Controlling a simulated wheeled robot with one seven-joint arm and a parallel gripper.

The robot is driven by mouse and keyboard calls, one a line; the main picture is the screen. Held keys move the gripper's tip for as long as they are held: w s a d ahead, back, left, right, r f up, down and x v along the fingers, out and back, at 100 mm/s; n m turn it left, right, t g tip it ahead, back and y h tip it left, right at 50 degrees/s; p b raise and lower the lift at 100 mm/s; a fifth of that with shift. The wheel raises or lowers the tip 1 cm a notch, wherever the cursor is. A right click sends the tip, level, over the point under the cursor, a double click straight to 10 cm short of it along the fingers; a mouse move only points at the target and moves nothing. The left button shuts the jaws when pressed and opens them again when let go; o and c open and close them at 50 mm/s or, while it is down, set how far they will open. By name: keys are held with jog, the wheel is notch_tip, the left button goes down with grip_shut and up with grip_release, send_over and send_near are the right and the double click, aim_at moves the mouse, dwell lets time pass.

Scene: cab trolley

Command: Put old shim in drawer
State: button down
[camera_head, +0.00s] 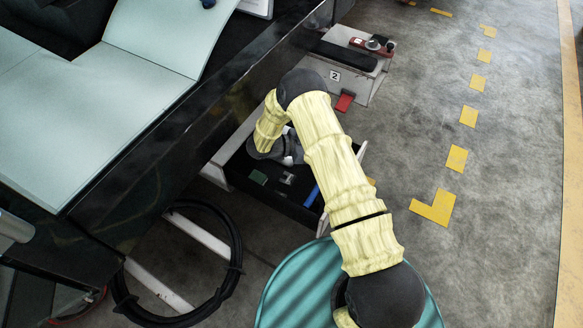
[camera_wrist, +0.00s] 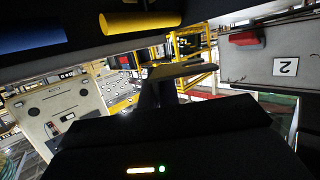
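My gripper (camera_wrist: 163,90) shows in the wrist view as dark fingers close together. A thin, flat, brownish plate (camera_wrist: 185,70) lies across their tips and looks gripped; I take it for the old shim. In the head view my gripper (camera_head: 291,160) points down over the open drawer (camera_head: 228,180), partly hidden by my arm. The drawer has a black inside and holds a green piece (camera_head: 258,177) and a blue bar (camera_head: 312,196). A small grey piece (camera_head: 287,178) shows below my gripper, too small to identify. In the wrist view a blue cylinder (camera_wrist: 30,36) and a yellow cylinder (camera_wrist: 138,22) show.
A pale box marked 2 (camera_head: 350,75) stands beyond the drawer, with a red piece (camera_head: 344,102) at its side. A dark bench edge (camera_head: 180,125) runs along the left. A black hose loop (camera_head: 235,265) lies on the floor. Open floor lies to the right.

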jog(key=shift+f+b, duration=1.1)
jog(key=shift+f, duration=1.25)
jog(key=shift+f+b, duration=1.5)
jog(key=shift+f, duration=1)
jog(key=shift+f, duration=0.6)
jog(key=c, duration=1.6)
grip_release()
jog(key=shift+c, duration=0.2)
jog(key=shift+r, duration=0.1)
jog(key=shift+r, duration=0.3)
jog(key=p+v, duration=0.1)
jog(key=v, duration=0.6)
jog(key=shift+a+r, duration=0.25)
